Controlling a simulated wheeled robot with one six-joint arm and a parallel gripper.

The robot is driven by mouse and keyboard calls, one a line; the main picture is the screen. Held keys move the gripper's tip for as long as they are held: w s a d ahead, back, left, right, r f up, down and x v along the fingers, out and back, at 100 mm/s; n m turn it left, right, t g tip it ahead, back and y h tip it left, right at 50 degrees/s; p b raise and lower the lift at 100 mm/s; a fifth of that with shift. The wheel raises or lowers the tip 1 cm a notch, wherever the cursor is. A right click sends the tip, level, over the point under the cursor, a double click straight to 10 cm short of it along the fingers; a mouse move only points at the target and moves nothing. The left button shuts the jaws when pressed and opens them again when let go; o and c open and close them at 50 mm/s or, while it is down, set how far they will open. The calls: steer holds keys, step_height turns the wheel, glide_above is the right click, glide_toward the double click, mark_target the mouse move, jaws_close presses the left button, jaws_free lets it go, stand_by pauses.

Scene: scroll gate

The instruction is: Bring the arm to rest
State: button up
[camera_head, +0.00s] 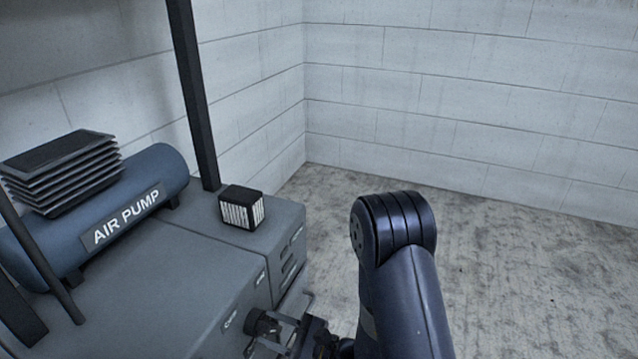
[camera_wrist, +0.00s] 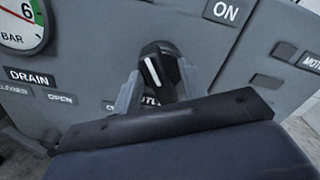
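My gripper (camera_wrist: 160,78) is low in the wrist view, facing a grey panel. Its two light grey fingers stand apart, one on each side of a black knob (camera_wrist: 152,66) with a white line. I cannot tell whether either finger touches the knob. In the head view my gripper (camera_head: 276,335) is at the bottom edge, close to the cabinet front, and the dark knob (camera_head: 262,322) shows beside its fingers. My dark blue arm is bent, with its elbow raised at the right of the cabinet.
A grey cabinet (camera_head: 190,285) carries a blue air pump (camera_head: 125,215) and a small black box (camera_head: 242,208). A dark post (camera_head: 195,95) rises behind it. A gauge (camera_wrist: 20,22) is on the panel. Concrete floor (camera_head: 520,285) to the right is clear up to the block walls.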

steer(key=m+p, duration=0.1)
steer(key=m, duration=0.2)
steer(key=shift+r, duration=0.2)
steer(key=shift+w+f+m+p, duration=0.1)
steer(key=shift+m+p, duration=0.8)
steer(key=shift+m, duration=0.8)
steer(key=shift+d, duration=0.1)
